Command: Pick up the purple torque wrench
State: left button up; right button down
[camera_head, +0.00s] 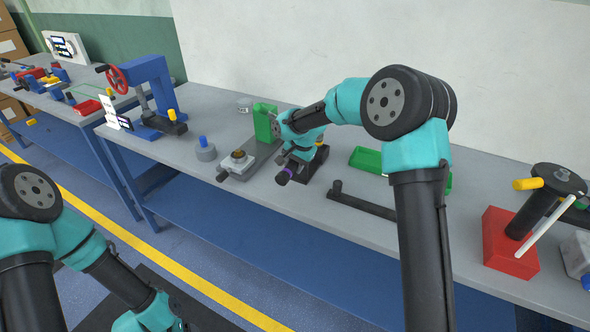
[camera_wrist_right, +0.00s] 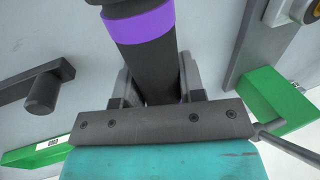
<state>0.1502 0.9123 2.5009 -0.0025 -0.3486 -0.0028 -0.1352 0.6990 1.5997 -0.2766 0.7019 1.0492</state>
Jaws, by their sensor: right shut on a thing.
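The purple torque wrench shows in the head view as a dark handle with a purple band (camera_head: 287,171), at the middle of the bench. In the right wrist view its thick black handle with the purple band (camera_wrist_right: 140,22) runs up between the fingers. My right gripper (camera_wrist_right: 158,82) is shut on this handle, one finger on each side. In the head view my right wrist hides most of the gripper and the rest of the wrench. My left arm comes in at the lower left, and its fingers are out of the frame.
A grey fixture (camera_head: 238,164) with a green block (camera_head: 265,122) stands just left of the wrench. A green tray (camera_head: 366,158) and a black bar with a peg (camera_head: 362,205) lie to the right. A red block (camera_head: 509,243) stands further right. A blue press (camera_head: 152,90) stands at left.

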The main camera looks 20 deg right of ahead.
jog(key=s+a+r, duration=0.1)
jog(key=s+a, duration=0.3)
jog(key=s, duration=1.1)
jog(key=shift+a+r, duration=0.15)
jog(key=c, duration=1.2)
grip_release()
jog(key=shift+c, duration=0.2)
grip_shut()
